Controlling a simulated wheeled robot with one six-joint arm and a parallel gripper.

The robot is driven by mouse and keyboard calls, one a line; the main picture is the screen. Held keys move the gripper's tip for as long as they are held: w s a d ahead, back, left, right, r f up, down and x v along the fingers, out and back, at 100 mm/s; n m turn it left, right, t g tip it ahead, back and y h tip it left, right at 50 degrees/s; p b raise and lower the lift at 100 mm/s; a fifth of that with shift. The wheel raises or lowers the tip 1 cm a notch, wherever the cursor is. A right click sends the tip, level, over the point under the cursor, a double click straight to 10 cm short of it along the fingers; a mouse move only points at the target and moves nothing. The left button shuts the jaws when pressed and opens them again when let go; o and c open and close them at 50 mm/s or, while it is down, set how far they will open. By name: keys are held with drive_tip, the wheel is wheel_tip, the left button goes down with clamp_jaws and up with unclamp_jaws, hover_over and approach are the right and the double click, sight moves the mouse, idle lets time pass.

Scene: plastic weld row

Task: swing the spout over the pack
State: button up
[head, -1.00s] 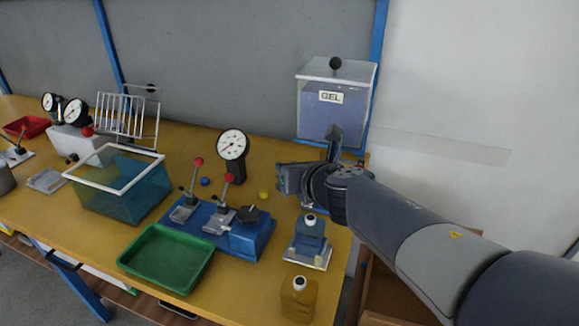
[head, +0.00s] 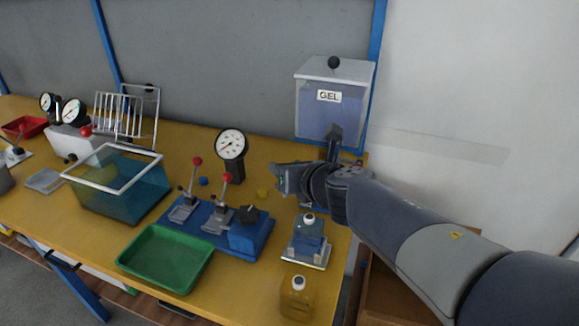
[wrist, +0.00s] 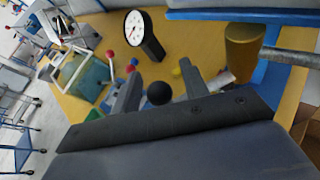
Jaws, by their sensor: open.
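My gripper (head: 282,180) is open below the dispenser in the head view, hiding most of the spout. A blue clear pack with a white cap (head: 310,230) stands on a metal plate, nearer the front.
A blue lever fixture (head: 245,238) and a green tray (head: 168,258) lie left of the pack. A dial gauge (head: 231,146) stands behind the fixture. An amber bottle (head: 296,299) is near the front edge. A teal bin (head: 120,190) is further left.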

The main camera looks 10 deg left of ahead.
drive_tip(key=p+v, duration=0.4)
drive_tip(key=v, duration=0.6)
drive_tip(key=shift+s+d+r, duration=0.15)
drive_tip(key=shift+s+d, duration=0.1)
drive_tip(key=shift+c, duration=0.4)
